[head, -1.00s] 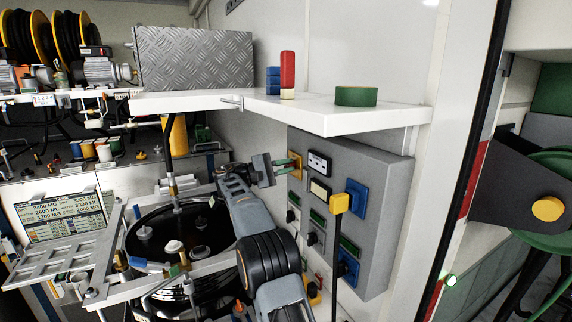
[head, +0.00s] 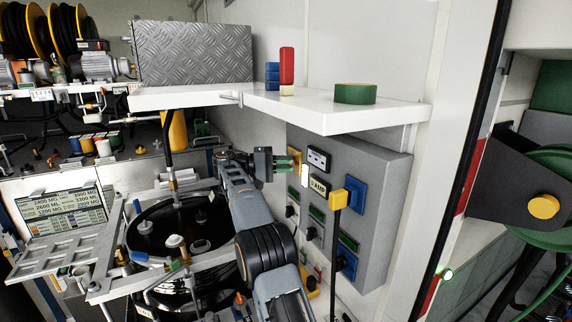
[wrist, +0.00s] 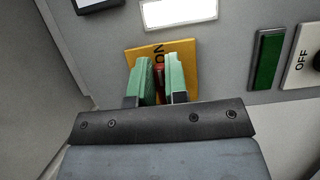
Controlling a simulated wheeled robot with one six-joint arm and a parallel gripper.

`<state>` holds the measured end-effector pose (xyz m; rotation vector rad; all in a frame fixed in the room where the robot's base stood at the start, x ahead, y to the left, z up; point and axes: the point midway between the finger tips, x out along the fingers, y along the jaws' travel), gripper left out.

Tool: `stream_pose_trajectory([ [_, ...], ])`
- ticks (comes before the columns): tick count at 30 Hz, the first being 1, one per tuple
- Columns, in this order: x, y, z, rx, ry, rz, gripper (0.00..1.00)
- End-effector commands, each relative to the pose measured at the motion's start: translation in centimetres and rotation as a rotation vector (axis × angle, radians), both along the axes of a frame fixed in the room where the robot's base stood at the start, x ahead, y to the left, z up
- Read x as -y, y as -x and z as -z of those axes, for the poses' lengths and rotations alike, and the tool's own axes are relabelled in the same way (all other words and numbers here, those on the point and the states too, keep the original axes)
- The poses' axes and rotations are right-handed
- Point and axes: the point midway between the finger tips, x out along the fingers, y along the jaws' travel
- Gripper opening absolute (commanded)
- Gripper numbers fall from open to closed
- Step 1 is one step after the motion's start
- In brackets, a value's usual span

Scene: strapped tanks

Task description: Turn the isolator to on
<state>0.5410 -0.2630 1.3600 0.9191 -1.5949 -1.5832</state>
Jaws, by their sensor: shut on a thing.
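The isolator is a yellow plate (wrist: 188,55) with a small red handle (wrist: 160,72) at its middle. Lettering reading "ON" shows on the plate, turned sideways, just above the handle in the wrist view. My gripper (wrist: 161,82) has its green-padded fingers on either side of the handle and is shut on it. The fingers hide most of the handle. In the head view my gripper (head: 287,162) reaches the upper left of the grey panel (head: 385,185), and the yellow plate (head: 297,155) is partly hidden behind it.
A bright white lamp (wrist: 180,12) is lit beside the isolator. The panel also carries black knobs, green windows and a blue socket (head: 356,195) with a yellow plug (head: 338,199) and hanging cable. A white shelf (head: 330,118) overhangs the panel close above my gripper.

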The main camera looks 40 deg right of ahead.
Motion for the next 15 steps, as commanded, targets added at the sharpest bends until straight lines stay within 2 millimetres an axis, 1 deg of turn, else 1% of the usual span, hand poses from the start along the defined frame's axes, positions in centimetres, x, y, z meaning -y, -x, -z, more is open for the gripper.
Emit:
stream_pose_trajectory([
  [12,0.0,-0.01,0.12,0.006,-0.001,0.0,0.0],
  [13,0.0,-0.01,0.12,0.006,-0.001,0.0,0.17],
  [15,0.0,-0.01,0.11,0.005,-0.001,0.0,0.23],
])
